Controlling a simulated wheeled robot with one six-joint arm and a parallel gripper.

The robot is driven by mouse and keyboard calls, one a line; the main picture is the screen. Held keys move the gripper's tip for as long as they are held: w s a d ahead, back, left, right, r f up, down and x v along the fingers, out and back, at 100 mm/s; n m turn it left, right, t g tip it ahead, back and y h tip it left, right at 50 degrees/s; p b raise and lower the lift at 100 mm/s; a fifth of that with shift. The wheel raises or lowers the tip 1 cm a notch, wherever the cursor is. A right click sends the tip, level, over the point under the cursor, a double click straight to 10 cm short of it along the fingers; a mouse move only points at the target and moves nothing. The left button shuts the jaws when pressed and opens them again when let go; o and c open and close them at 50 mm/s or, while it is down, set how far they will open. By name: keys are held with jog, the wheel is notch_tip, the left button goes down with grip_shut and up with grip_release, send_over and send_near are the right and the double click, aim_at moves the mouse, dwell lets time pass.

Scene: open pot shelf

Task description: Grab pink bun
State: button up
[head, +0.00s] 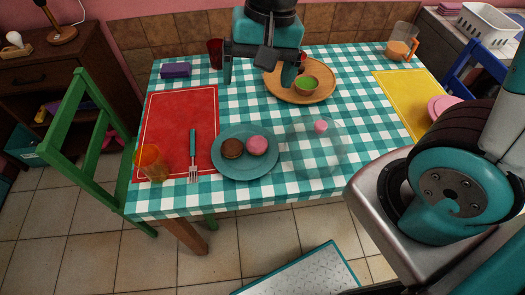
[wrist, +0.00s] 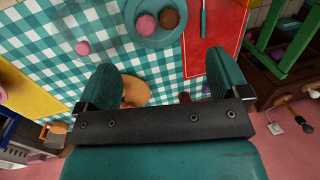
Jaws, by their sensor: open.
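A round pink bun (head: 257,145) sits on the teal plate (head: 234,174) beside a brown bun (head: 232,148). In the wrist view the pink bun (wrist: 146,24) and the brown bun (wrist: 169,18) show near the top edge. A smaller pink piece (head: 321,127) sits on a clear glass plate (head: 318,160) to the right; it also shows in the wrist view (wrist: 83,47). My gripper (head: 262,72) is open and empty, above the far part of the table, beyond the buns and apart from them. Its two fingers (wrist: 163,76) are wide apart in the wrist view.
A red cup (head: 215,52) and purple box (head: 175,70) stand at the back left. A fork (head: 194,160) and orange glass (head: 151,162) are on the left.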

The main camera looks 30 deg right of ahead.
jog(key=w+d+f+m+h+b, duration=0.1)
jog(key=w+f+m+b, duration=0.1)
jog(key=w+f+m, duration=0.35)
jog(key=w+d+f+m+h+b, duration=0.1)
jog(key=w+d+f+m+b, duration=0.15)
jog(key=f, duration=0.55)
jog(key=m+p, duration=0.1)
send_over(257, 142)
notch_tip(257, 142, down, 11)
jog(key=shift+d+r, duration=0.1)
jog(key=shift+f+p, duration=0.6)
jog(key=shift+f, duration=2.5)
jog(key=c, duration=1)
